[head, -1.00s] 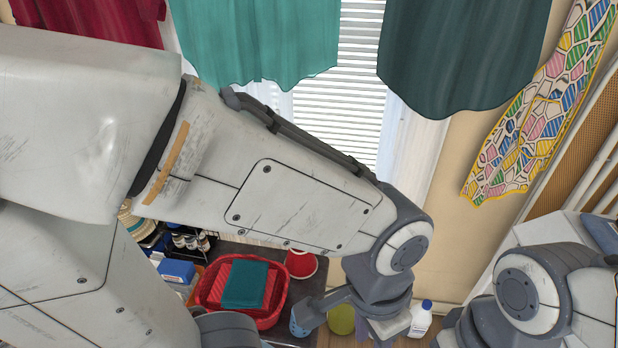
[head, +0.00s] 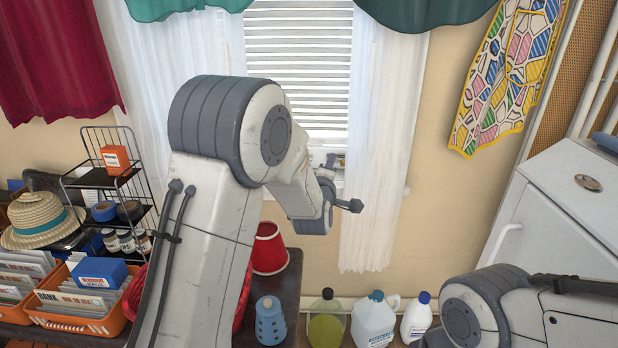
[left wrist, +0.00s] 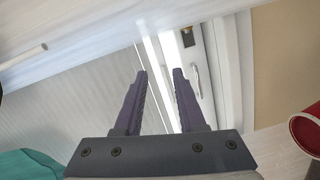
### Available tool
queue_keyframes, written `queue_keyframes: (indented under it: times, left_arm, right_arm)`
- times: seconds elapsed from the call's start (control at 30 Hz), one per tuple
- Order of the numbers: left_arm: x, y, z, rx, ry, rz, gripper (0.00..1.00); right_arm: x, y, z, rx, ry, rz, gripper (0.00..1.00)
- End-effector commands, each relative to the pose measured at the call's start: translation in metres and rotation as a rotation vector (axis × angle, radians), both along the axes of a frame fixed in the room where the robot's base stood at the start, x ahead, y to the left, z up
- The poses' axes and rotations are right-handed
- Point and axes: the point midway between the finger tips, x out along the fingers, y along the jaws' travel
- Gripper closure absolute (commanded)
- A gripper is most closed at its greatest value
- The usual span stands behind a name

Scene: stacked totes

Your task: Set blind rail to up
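The white slatted blind (head: 298,60) hangs in the window in the head view, lowered over most of the visible glass. Its lower end is partly hidden by my left arm. In the left wrist view the slats (left wrist: 75,105) fill the left side, and the pale bottom rail (left wrist: 153,62) runs lengthwise between the fingertips in the picture. My left gripper (left wrist: 159,75) is open and empty, pointing at the rail. I cannot tell how far the tips are from it. In the head view that gripper is mostly hidden behind its wrist. My right gripper is not in view.
White curtains (head: 375,160) flank the window. A window handle (left wrist: 194,72) shows beyond the rail in the left wrist view. A red lampshade (head: 269,250), blue container (head: 270,322) and wire rack (head: 100,150) stand below. Bottles (head: 374,322) stand to the right.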

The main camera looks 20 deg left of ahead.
Motion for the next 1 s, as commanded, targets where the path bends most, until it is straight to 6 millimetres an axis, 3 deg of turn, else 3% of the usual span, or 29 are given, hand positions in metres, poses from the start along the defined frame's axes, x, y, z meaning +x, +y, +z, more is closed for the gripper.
queue_keyframes:
  times: [0.03,0.23,0.47,0.8,1.0]
  left_arm:
    - [0.006,0.021,-0.024,-0.041,-0.064,0.048,0.61]
    - [0.011,0.065,-0.029,-0.139,-0.246,0.136,0.61]
    - [0.028,0.076,-0.023,-0.156,-0.285,0.147,0.61]
    - [0.084,0.091,-0.013,-0.154,-0.280,0.146,0.61]
    - [0.104,0.097,-0.008,-0.154,-0.280,0.146,0.61]
  right_arm:
    - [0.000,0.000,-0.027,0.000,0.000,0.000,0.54]
    - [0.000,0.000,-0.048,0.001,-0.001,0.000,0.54]
    - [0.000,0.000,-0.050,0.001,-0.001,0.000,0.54]
    - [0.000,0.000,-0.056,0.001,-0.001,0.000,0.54]
    - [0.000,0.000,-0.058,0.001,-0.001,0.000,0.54]
